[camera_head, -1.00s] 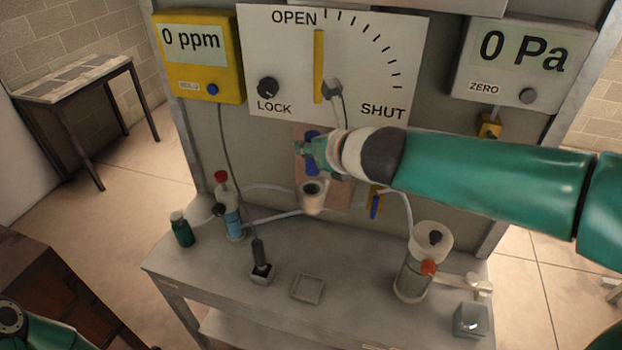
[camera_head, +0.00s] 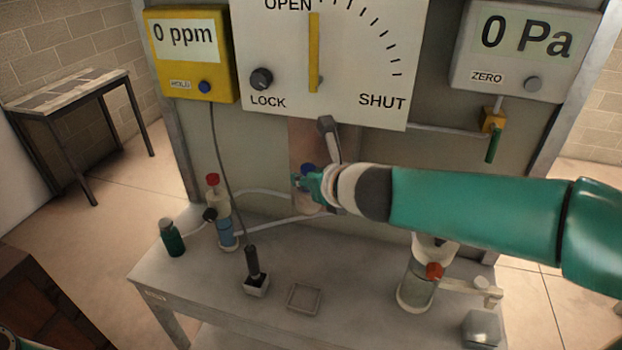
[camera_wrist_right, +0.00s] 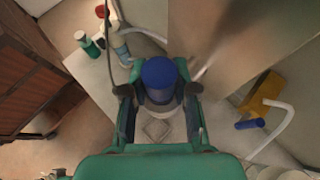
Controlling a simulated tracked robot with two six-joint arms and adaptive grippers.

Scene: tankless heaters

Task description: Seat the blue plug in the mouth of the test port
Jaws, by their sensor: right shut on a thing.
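My right gripper (camera_head: 308,183) is in front of the back panel, at the height of the test port. It also shows in the wrist view (camera_wrist_right: 158,92), with a finger on each side of the blue plug (camera_wrist_right: 158,72). It is shut on the plug, and a bit of blue shows above the gripper in the head view (camera_head: 308,169). The pale round test port (camera_wrist_right: 160,97) shows just below the plug in the wrist view. The gripper largely hides the port in the head view. I cannot tell how deep the plug sits in its mouth. My left gripper is out of view.
The bench (camera_head: 190,286) holds a black-handled tool in a small holder (camera_head: 256,276), a shallow square tray (camera_head: 304,297), a dark green bottle (camera_head: 172,237) and a red-capped bottle (camera_head: 225,228). A clear jar (camera_head: 416,283) stands at the right. Tubes run behind my gripper.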

